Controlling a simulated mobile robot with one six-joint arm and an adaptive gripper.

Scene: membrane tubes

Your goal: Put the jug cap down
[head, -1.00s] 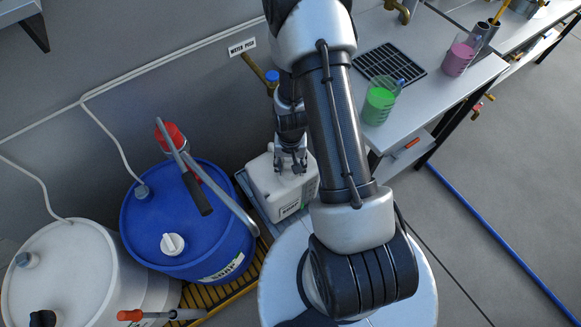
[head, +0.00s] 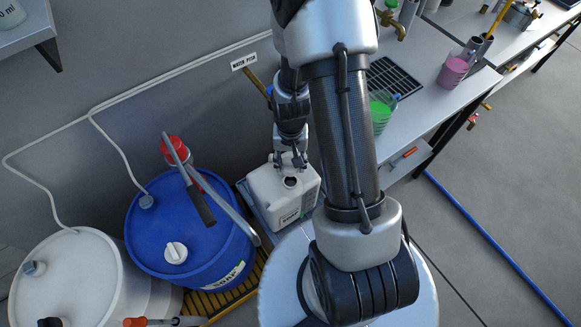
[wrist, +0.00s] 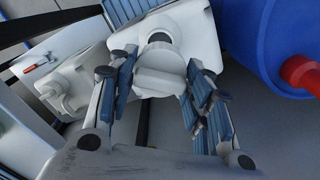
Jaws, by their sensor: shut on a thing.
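The white jug (head: 280,197) stands upright on a grey tray (head: 246,193) by the wall, and its dark open mouth (head: 291,181) shows. The jug also shows in the wrist view (wrist: 195,35), with its mouth beyond my fingers. My gripper (head: 291,161) points down just above the jug, near the mouth. In the wrist view my gripper (wrist: 160,70) is shut on the white jug cap (wrist: 158,80), held between the two fingers and apart from the mouth.
A blue drum (head: 190,225) with a red-topped pump and a white drum (head: 75,275) stand left of the jug. The bench (head: 425,100) at right holds a green-filled beaker (head: 380,112) and a pink-filled jug (head: 454,70). Open floor lies at right.

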